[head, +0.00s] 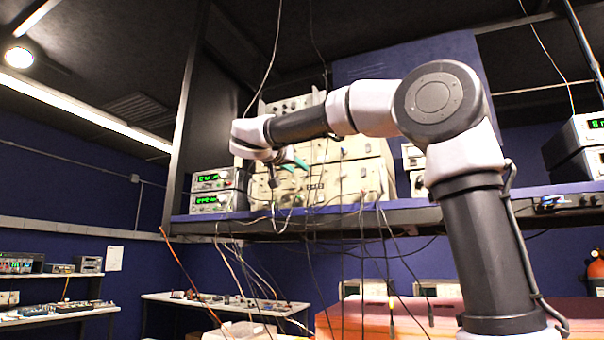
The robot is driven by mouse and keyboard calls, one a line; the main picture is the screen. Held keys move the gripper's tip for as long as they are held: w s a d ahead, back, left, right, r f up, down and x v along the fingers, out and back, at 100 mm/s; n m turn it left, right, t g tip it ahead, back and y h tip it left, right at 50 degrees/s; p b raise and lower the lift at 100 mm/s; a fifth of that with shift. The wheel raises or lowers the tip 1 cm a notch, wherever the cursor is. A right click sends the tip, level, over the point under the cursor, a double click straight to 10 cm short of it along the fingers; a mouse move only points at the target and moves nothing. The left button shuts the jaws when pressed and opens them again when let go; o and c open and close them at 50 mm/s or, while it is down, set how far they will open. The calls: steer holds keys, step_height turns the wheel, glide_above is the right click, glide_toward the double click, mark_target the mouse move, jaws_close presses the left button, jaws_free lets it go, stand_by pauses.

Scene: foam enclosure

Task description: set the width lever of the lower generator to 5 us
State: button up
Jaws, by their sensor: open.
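A stack of beige generators stands on the blue-edged shelf at the middle of the head view. The lower generator (343,183) sits on the shelf, with knobs and hanging cables across its front. Its width lever is too small to make out, and so is its setting. My arm reaches in from the right and covers part of the stack. My gripper (292,166), with teal fingers, is open and empty in front of the left part of the stack. I cannot tell whether it touches a panel.
Several cables (382,225) hang from the generators over the shelf edge (300,222). Two instruments with green displays (213,190) stand left of the stack, beside a dark upright (187,110). More instruments (585,135) stand at the right. A bench (225,302) is below.

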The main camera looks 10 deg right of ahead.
mark_target(305, 173)
steer(key=x, duration=0.5)
steer(key=shift+d, duration=0.1)
jaws_close()
stand_by(1.3)
